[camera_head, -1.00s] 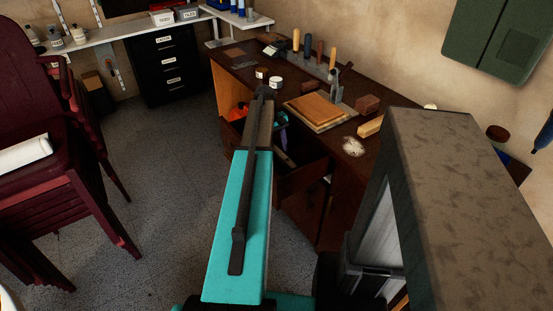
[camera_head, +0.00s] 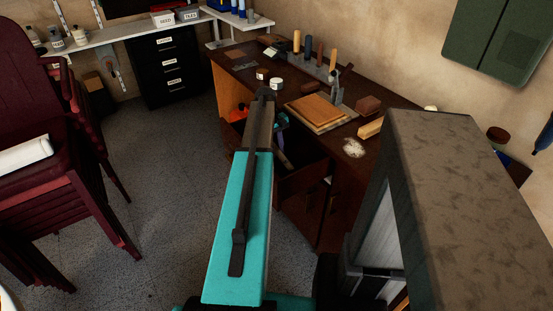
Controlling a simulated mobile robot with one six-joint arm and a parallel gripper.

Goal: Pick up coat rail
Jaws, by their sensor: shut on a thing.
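I cannot pick out a coat rail with certainty in this view. My teal arm link runs up the middle of the picture, with a long dark bar lying along its top. The arm's far end is dark and narrow beside the open desk drawer. My gripper does not show; it is hidden beyond or below the arm, and so is anything in it.
A dark wooden desk (camera_head: 232,72) stands ahead, its drawer (camera_head: 300,180) open, with tools and boards on top. Stacked maroon chairs (camera_head: 75,215) stand at left. A black drawer cabinet (camera_head: 168,75) is at the back. A large grey-topped block (camera_head: 450,180) fills the right. Left-centre floor is clear.

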